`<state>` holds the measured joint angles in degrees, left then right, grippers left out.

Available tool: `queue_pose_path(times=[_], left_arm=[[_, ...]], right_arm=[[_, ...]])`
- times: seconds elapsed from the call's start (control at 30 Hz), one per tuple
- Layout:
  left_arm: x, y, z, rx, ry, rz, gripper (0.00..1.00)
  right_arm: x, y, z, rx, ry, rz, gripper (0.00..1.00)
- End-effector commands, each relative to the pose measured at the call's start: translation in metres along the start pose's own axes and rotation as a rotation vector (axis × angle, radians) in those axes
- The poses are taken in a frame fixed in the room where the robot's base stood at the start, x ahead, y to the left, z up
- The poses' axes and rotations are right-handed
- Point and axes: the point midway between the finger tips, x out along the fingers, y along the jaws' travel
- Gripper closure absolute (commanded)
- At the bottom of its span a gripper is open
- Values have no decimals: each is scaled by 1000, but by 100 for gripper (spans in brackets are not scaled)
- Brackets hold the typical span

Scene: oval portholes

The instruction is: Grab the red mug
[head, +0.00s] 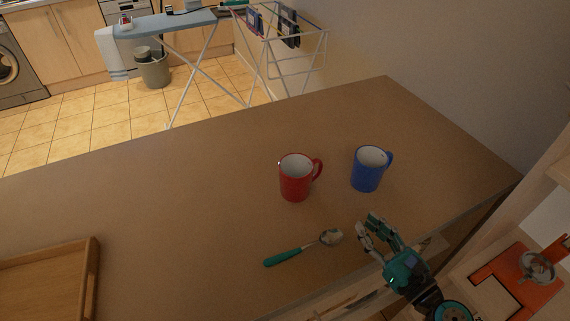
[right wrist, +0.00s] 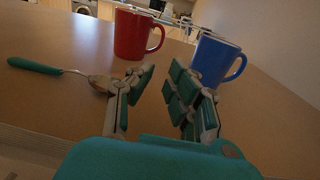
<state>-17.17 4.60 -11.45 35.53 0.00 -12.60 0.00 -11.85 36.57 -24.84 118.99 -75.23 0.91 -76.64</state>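The red mug (head: 295,180) stands upright on the brown tabletop, its handle toward the right. It also stands in the right wrist view (right wrist: 131,35), beyond the fingers and a little to the left. My right gripper (head: 372,226) is at the near right edge of the table, in front of the mugs and apart from them. In the right wrist view its two fingers (right wrist: 160,85) are spread with nothing between them. My left gripper is not in view.
A blue mug (head: 366,170) stands right of the red mug. A spoon with a green handle (head: 283,257) lies in front of the red mug. A wooden tray (head: 92,270) is at the lower left. The table left of the red mug is clear. A wall borders the right side.

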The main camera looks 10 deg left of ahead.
Motion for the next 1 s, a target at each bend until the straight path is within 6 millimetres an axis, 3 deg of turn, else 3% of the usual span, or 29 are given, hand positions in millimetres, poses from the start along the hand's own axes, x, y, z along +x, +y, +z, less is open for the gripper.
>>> queue_pose_path(times=[0.17, 0.6, 1.0], left_arm=[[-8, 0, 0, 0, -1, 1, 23], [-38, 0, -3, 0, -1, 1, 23], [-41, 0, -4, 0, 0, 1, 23]], right_arm=[[11, -1, 3, 1, -2, -2, 83], [103, 0, 3, 2, -2, -1, 83], [141, -1, 1, 4, -2, -1, 83]])
